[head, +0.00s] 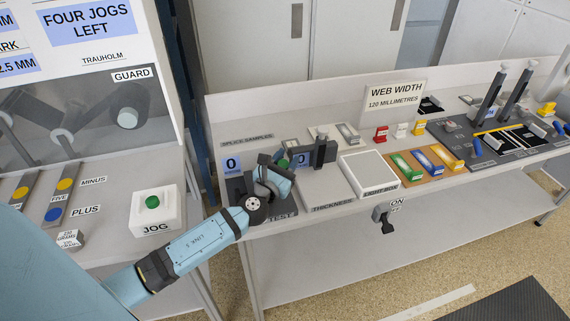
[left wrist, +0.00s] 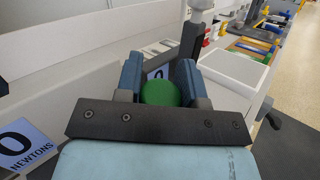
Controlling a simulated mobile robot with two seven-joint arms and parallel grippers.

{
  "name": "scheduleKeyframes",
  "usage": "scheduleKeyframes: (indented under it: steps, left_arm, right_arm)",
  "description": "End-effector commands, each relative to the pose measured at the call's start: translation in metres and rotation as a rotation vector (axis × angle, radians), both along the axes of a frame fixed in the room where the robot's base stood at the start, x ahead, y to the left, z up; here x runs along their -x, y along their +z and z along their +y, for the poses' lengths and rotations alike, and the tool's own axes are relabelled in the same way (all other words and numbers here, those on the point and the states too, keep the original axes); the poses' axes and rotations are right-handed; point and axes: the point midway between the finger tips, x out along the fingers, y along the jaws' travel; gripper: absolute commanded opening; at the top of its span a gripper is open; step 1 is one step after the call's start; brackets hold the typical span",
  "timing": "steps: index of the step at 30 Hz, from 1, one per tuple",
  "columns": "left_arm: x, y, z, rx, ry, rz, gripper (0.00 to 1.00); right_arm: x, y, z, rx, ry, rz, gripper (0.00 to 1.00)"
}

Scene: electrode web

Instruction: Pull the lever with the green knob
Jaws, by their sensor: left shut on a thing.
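The green knob (head: 283,163) is on the tester at the left end of the long bench, mostly covered by my gripper in the head view. In the left wrist view the green knob (left wrist: 160,94) sits between the two blue-grey fingers. My left gripper (head: 276,166) is shut on the knob; it also shows in the left wrist view (left wrist: 159,82). The lever's shaft below the knob is hidden by the gripper and wrist. My right gripper is in neither view.
A "0 NEWTONS" display (left wrist: 18,145) stands left of the gripper. A dark upright gauge (head: 322,153) on the thickness station is close on the right. The white light box (head: 368,174) lies beyond it. The green JOG button (head: 152,202) is on the left machine.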

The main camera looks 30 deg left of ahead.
Motion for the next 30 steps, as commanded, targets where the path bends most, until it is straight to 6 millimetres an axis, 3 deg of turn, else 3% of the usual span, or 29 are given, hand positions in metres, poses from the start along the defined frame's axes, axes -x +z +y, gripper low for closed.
scheduleKeyframes:
  steps: [15, 30]
  left_arm:
    - [0.026, -0.018, -0.032, 0.005, -0.006, 0.005, 0.00]
    - [0.034, -0.028, -0.044, 0.007, -0.010, 0.005, 0.00]
  right_arm:
    - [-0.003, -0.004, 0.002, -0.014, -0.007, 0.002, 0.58]
    - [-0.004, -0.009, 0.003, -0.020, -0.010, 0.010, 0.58]
